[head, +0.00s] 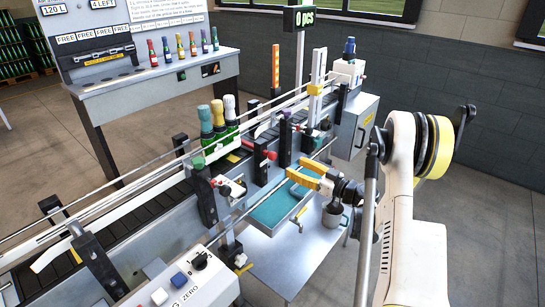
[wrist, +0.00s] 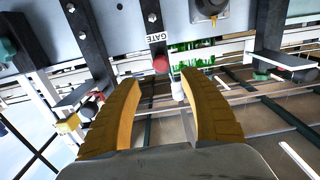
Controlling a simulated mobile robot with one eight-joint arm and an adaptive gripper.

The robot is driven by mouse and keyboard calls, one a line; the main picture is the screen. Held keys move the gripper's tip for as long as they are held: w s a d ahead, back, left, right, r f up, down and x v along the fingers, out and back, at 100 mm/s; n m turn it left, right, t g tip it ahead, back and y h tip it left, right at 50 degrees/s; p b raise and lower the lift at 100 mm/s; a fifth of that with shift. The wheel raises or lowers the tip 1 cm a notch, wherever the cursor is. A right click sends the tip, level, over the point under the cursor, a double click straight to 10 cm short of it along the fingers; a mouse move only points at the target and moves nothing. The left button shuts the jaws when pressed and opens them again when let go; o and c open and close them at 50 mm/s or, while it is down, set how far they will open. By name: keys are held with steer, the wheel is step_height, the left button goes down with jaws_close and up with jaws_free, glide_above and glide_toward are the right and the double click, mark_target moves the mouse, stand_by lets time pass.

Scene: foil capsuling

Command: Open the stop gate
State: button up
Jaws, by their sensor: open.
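The stop gate's lever shows in the wrist view as a dark bar (wrist: 153,18) with a white GATE label (wrist: 155,37) and a round red knob (wrist: 161,63) at its end. A red knob (head: 271,155) also shows in the head view, on the near side of the conveyor. My gripper (head: 294,168) has yellow fingers, open and empty, pointing at the conveyor's side. In the wrist view the red knob lies just beyond the gap between the fingertips (wrist: 160,80). I see no contact with it.
Bottles with green, gold and white foil tops (head: 219,120) stand on the conveyor (head: 150,205). A teal-lined tray (head: 275,208) lies below my gripper. A control box with knobs (head: 180,285) is at the front. A counter sign (head: 304,19) reads 0 pcs.

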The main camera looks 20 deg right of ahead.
mark_target(275, 157)
steer(key=b+x, duration=0.2)
steer(key=x, duration=0.8)
steer(key=shift+w+a, duration=0.15)
steer(key=shift+w, duration=0.1)
jaws_close()
